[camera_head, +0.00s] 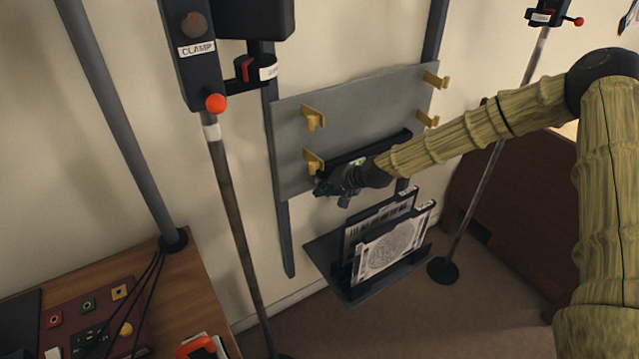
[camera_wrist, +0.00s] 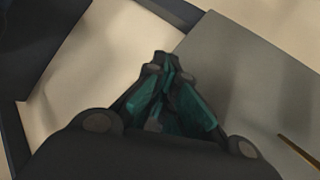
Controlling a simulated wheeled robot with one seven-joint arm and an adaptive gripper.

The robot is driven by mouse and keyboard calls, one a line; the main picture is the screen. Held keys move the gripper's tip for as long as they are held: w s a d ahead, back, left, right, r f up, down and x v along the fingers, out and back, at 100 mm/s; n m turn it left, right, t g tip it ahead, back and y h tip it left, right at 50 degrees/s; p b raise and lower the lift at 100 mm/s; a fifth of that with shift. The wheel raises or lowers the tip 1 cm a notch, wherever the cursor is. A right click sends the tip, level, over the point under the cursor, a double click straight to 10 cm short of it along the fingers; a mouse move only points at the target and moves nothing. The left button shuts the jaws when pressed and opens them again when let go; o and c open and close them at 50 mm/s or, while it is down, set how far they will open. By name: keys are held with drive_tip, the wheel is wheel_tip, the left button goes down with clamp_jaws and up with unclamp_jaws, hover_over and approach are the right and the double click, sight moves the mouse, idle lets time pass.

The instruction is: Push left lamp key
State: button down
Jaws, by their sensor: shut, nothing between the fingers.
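No part in view is labelled as the left lamp key, and I cannot tell which one it is. A dark red control panel (camera_head: 100,318) on the desk at the lower left carries small red, green and yellow square pieces and a round yellow knob (camera_head: 126,328). The left stand head (camera_head: 190,50) has a grey knob, a CLAMP label and an orange ball (camera_head: 216,103) below it. My gripper (camera_head: 322,187) is shut and empty, in front of the grey board's lower edge, far right of the panel. The wrist view shows its closed fingertips (camera_wrist: 165,62).
The grey board (camera_head: 360,105) has several yellow hooks. Below it, a dark rack (camera_head: 345,285) holds upright framed plates (camera_head: 390,248). A wooden desk (camera_head: 190,285) with black cables fills the lower left. A second stand (camera_head: 490,175) is behind my arm.

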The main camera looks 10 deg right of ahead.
drive_tip(key=shift+w+r, duration=0.35)
drive_tip(key=shift+r, duration=0.05)
idle(0.5)
drive_tip(key=shift+s, duration=0.2)
drive_tip(key=shift+s+d+f, duration=0.3)
drive_tip(key=shift+s, duration=0.3)
drive_tip(key=s+d+p, duration=0.1)
drive_tip(key=s+d, duration=0.1)
drive_tip(key=s, duration=0.3)
drive_tip(key=shift+s, duration=0.35)
drive_tip(key=shift+d, duration=0.1)
idle(1.5)
drive_tip(key=shift+s+d+f+p, duration=0.1)
drive_tip(key=shift+s+d+p, duration=0.15)
drive_tip(key=shift+s+p, duration=0.5)
drive_tip(key=shift+s+d+p, duration=0.25)
drive_tip(key=shift+s+p, duration=0.35)
drive_tip(key=shift+p, duration=0.1)
